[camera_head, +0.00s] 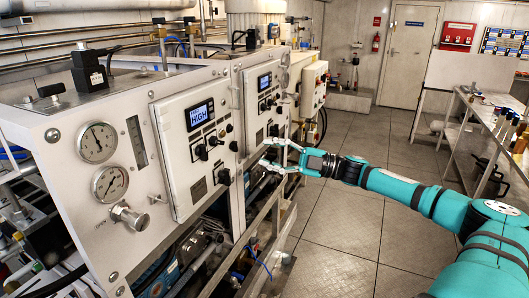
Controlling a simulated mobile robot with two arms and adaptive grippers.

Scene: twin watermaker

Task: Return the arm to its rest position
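My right arm (390,185), teal with black bands, comes in from the lower right and reaches left across the aisle toward the watermaker. My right gripper (267,153) is open, its two silver fingers spread apart with nothing visible between them. The fingertips are in front of or close to the lower edge of the second white control panel (262,100); I cannot tell whether they touch it. My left gripper and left arm are not in view.
The nearer control panel (195,150) has a lit display reading HIGH and several black knobs. Two round gauges (97,142) sit at the left. A metal rail (262,215) runs below the gripper. The tiled floor (335,235) is clear. A workbench (480,110) stands at right.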

